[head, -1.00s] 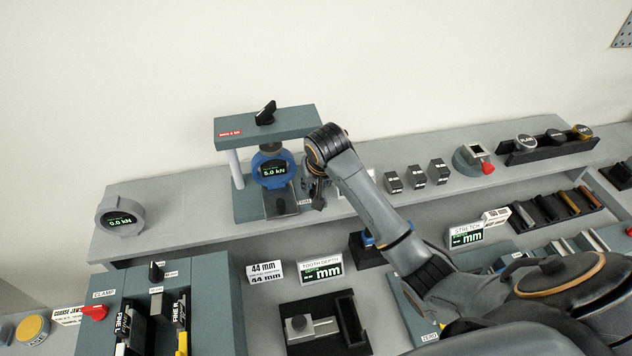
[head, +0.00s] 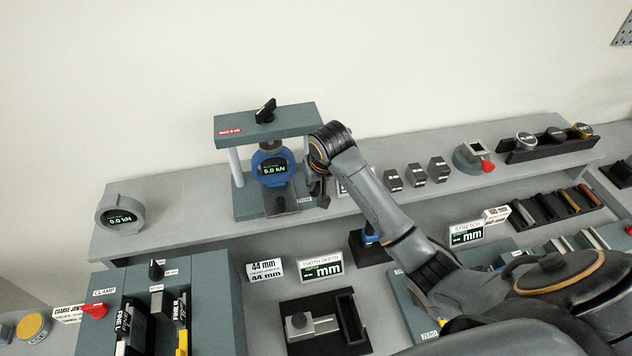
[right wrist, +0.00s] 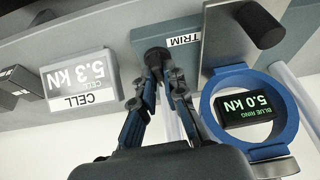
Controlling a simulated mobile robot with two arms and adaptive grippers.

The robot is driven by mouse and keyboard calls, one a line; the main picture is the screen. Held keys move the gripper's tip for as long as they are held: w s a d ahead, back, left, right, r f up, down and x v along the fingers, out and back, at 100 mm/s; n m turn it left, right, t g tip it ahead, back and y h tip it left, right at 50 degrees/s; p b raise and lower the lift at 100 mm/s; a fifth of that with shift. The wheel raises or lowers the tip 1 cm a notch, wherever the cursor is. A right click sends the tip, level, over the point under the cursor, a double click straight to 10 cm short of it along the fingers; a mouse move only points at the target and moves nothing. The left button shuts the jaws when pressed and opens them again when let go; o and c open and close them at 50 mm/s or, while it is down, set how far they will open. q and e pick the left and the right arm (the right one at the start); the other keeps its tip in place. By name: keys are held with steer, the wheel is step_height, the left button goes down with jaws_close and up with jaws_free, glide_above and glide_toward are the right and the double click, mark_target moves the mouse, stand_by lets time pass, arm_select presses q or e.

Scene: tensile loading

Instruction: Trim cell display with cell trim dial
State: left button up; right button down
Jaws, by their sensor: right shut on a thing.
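The cell display (right wrist: 82,88) is a grey box at the left of the right wrist view, upside down there, with a "CELL" label and a reading of 5.3 kN. The cell trim dial (right wrist: 156,57) is a small black knob beside the "TRIM" label. My right gripper (right wrist: 158,75) is shut on the dial, one finger on each side. In the head view my right gripper (head: 320,197) is just right of the load frame and hides the dial; the cell display (head: 342,187) is mostly behind the arm. My left gripper is not in view.
The blue ring (right wrist: 245,108) reads 5.0 kN and stands close beside my right gripper. The load frame (head: 268,125) has a black handle on top. A grey round gauge (head: 121,215) is at the shelf's left end. Small grey blocks (head: 416,176) stand right of the arm.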

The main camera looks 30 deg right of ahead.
steer(key=n, duration=0.2)
steer(key=n+y, duration=0.1)
steer(key=n, duration=0.1)
steer(key=shift+d+y, duration=0.2)
steer(key=shift+y, duration=0.1)
steer(key=n, duration=0.2)
steer(key=n+y, duration=0.1)
steer(key=shift+w+d+r+n, duration=0.1)
steer(key=shift+w+n, duration=0.05)
steer(key=shift+n, duration=0.25)
steer(key=n+g+y, duration=0.1)
steer(key=n, duration=0.2)
steer(key=shift+y, duration=0.3)
steer(key=shift+w+n+g+y+b, duration=0.15)
steer(key=shift+n+g, duration=0.2)
steer(key=shift+n, duration=0.65)
steer(key=shift+n+g+y+b, duration=0.15)
steer(key=shift+n+g, duration=0.2)
steer(key=shift+n, duration=0.65)
steer(key=c, duration=1.4)
jaws_free()
steer(key=v, duration=1.2)
